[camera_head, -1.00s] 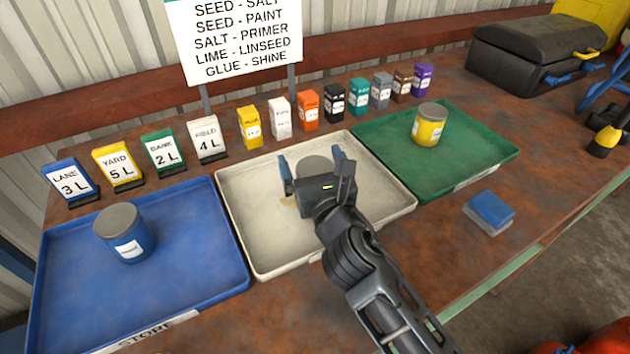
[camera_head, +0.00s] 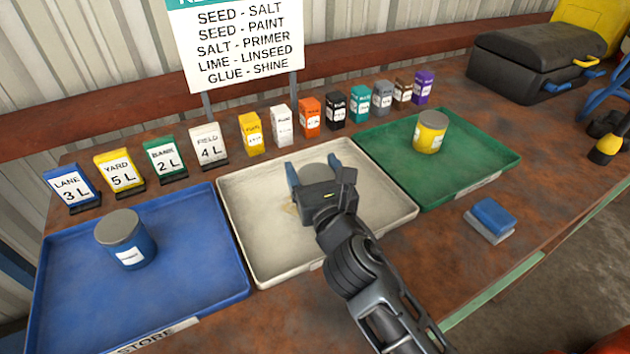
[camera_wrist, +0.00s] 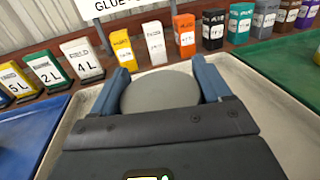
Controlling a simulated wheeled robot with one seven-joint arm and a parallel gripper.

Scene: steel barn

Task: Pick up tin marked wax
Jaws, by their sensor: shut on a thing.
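A tin with a grey lid stands in the cream tray (camera_head: 255,258). Its lid (camera_head: 316,171) shows between the fingers, and also in the wrist view (camera_wrist: 160,92). My gripper (camera_head: 313,178) is shut on this tin, with one blue finger on each side. The tin's label and most of its body are hidden by my gripper, so I cannot read its marking. A blue tin (camera_head: 127,241) with a grey lid stands in the blue tray. A yellow tin (camera_head: 430,132) with a grey lid stands in the green tray. Their labels are too small to read.
The blue tray (camera_head: 215,285) is at left, the green tray (camera_head: 475,175) at right. Number cards (camera_head: 118,172) and several coloured boxes (camera_head: 309,117) line the back below a sign (camera_head: 235,45). A blue sponge-like block (camera_head: 491,217) lies front right. A black case (camera_head: 530,60) sits back right.

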